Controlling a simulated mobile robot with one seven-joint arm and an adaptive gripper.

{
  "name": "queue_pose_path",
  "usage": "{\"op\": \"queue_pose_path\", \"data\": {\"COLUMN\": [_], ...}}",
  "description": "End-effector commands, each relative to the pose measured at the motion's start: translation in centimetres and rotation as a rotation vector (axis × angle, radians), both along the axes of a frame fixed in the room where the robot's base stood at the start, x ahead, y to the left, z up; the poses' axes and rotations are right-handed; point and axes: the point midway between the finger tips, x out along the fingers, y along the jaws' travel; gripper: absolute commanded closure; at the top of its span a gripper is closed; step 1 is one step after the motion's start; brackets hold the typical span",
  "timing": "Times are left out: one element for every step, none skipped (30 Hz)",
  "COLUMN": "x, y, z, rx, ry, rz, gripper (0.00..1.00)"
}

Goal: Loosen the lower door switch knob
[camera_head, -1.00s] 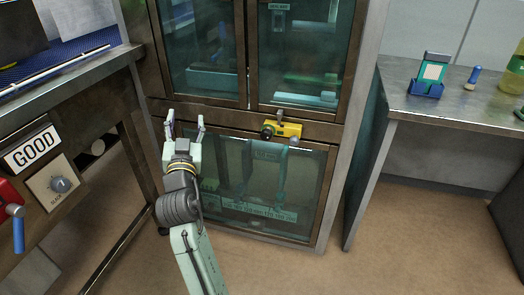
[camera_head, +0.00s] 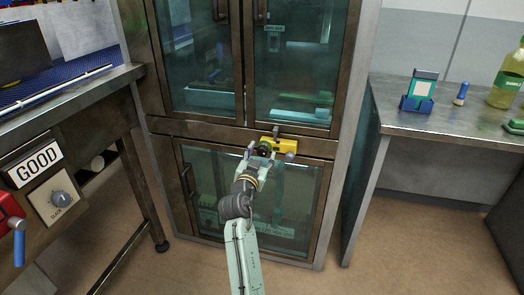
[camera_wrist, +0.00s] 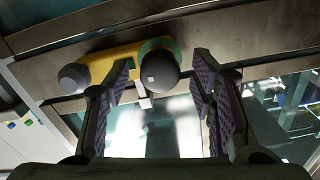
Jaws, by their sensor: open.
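A yellow switch fixture (camera_head: 285,143) sits on the metal rail between the upper doors and the lower door of the cabinet. It carries a dark round knob (camera_wrist: 160,72) with a green ring behind it, and a second grey knob (camera_head: 291,157). That second knob shows at the left in the wrist view (camera_wrist: 73,78). My gripper (camera_head: 261,151) is open at the fixture. In the wrist view its pads (camera_wrist: 163,66) stand either side of the green-ringed knob, with space to the right pad. I cannot tell whether either pad touches it.
The glass lower door (camera_head: 205,190) has a vertical handle (camera_head: 187,183) at its left. A workbench with a GOOD sign (camera_head: 35,163) stands on the left. A metal table (camera_head: 435,128) with a bottle and small items stands on the right. Floor between is clear.

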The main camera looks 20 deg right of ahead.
Motion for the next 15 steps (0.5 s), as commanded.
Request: {"op": "queue_pose_path", "data": {"x": [0.43,0.6,0.8,0.92,1.01,1.09,1.12,1.13,1.14,1.14,1.13,1.12,1.12,1.11,1.12], "y": [-0.37,-0.48,-0.62,-0.69,-0.75,-0.78,-0.81,-0.81,-0.8,-0.8,-0.79,-0.79,-0.79,-0.78,-0.77], "z": [0.12,0.1,0.09,0.07,0.05,0.04,0.04,0.04,0.03,0.02,0.02,0.02,0.01,0.02,0.02], "rx": [-0.001,-0.001,0.0,-0.001,-0.001,-0.001,-0.001,-0.001,-0.001,-0.001,-0.001,-0.001,-0.001,-0.001,-0.001], "ry": [0.001,0.001,-0.001,-0.001,-0.001,-0.001,-0.001,-0.001,-0.001,-0.001,-0.001,-0.001,-0.001,-0.001,-0.001], "rz": [-0.001,-0.001,-0.001,0.0,0.0,0.0,0.0,0.0,0.0,0.0,0.0,0.0,0.0,0.0,0.0], "gripper": [0.49,0.49,0.49,0.49,0.49,0.49,0.49,0.49,0.49,0.49,0.49,0.49,0.49,0.51,0.53]}}
